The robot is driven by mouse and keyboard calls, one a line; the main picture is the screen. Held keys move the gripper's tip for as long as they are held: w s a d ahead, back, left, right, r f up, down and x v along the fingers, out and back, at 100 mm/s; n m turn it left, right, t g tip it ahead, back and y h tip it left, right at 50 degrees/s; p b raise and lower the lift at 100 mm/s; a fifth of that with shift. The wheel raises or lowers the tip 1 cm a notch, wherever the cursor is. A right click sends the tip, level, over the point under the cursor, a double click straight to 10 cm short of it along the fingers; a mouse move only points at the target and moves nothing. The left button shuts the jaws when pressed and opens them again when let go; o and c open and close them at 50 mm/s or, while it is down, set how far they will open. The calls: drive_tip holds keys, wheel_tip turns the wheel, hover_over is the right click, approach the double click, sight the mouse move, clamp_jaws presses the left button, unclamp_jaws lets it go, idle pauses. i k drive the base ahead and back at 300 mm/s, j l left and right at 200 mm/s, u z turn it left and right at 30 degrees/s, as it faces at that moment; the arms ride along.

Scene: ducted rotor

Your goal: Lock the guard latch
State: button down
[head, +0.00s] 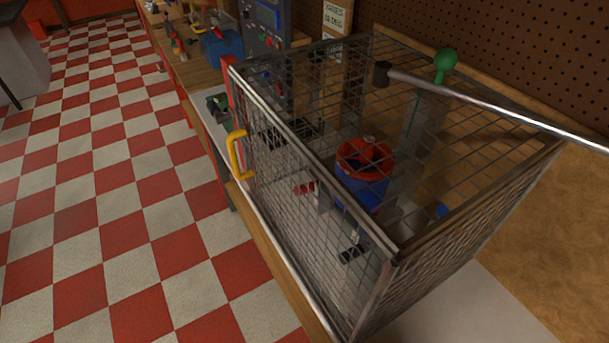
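A wire-mesh guard cage (322,180) with metal edges stands on the workbench. Its front mesh panel has a yellow handle (237,155) near the left edge, beside a red upright (229,85). The panel looks closed against the left end, but the join is too small to be sure. Inside is a blue and red ducted rotor (364,170). I cannot clearly make out the guard latch or its state. My gripper is not in view.
A metal rod (490,105) with a dark end crosses above the cage, near a green ball knob (445,61). A grey control box (264,22) and a blue toolbox (222,46) stand beyond. The checkered floor (110,190) at left is clear.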

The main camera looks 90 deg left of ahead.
sight(219, 117)
drive_tip(key=u, duration=3.45)
drive_tip(key=i+j+z, duration=0.15)
drive_tip(key=i+j, duration=0.05)
drive_tip(key=i, duration=0.1)
